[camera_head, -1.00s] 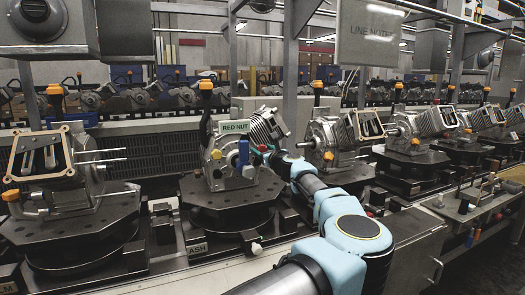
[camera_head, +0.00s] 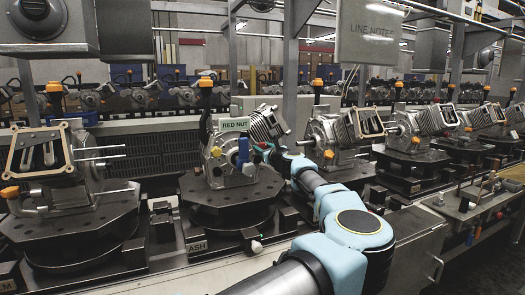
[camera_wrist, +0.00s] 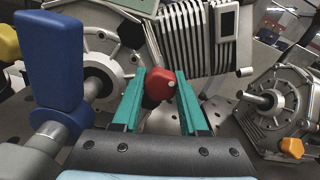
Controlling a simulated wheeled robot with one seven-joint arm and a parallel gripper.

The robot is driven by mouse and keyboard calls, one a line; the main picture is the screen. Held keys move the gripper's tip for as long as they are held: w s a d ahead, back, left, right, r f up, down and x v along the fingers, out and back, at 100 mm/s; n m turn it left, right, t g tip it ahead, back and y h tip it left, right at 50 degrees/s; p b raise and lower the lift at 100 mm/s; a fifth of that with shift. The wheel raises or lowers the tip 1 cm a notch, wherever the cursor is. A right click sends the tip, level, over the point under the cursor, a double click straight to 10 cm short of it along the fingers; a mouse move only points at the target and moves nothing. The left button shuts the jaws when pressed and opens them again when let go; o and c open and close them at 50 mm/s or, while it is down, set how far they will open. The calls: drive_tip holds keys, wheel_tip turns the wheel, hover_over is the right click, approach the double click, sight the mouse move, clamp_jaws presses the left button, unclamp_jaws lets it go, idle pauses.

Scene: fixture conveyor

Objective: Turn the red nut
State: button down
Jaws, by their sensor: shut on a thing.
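The red nut (camera_wrist: 158,84) shows in the wrist view in front of an engine, between the two teal fingers of my gripper (camera_wrist: 160,95). It has a small pale dot on its right side. My gripper is shut on it, although the near parts of the fingers look spread. The nut is too small to make out clearly there.
A blue handle (camera_wrist: 50,60) stands close to the left of my gripper and also shows in the head view (camera_head: 243,150). A second engine (camera_wrist: 283,108) with a protruding shaft is to the right. More engines on dark round fixtures line the conveyor.

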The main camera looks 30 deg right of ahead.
drive_tip(key=n+b, duration=0.2)
drive_tip(key=b, duration=0.1)
drive_tip(key=n+b, duration=0.1)
drive_tip(key=b, duration=0.2)
drive_tip(key=shift+f+n, duration=0.4)
drive_tip(key=n+b, duration=0.4)
drive_tip(key=b, duration=0.3)
drive_tip(key=shift+n, duration=0.3)
drive_tip(key=n+b, duration=0.4)
drive_tip(key=b, duration=0.1)
drive_tip(key=shift+r+b, duration=0.1)
drive_tip(key=shift+b, duration=0.2)
drive_tip(key=n+b, duration=0.7)
drive_tip(key=shift+n, duration=0.3)
drive_tip(key=n+b, duration=0.4)
drive_tip(key=shift+n, duration=0.3)
drive_tip(key=n+b, duration=0.2)
drive_tip(key=n, duration=0.2)
drive_tip(key=shift+r, duration=0.1)
drive_tip(key=shift+r+n+b, duration=0.1)
drive_tip(key=shift+n+b, duration=0.75)
drive_tip(key=shift+n, duration=0.85)
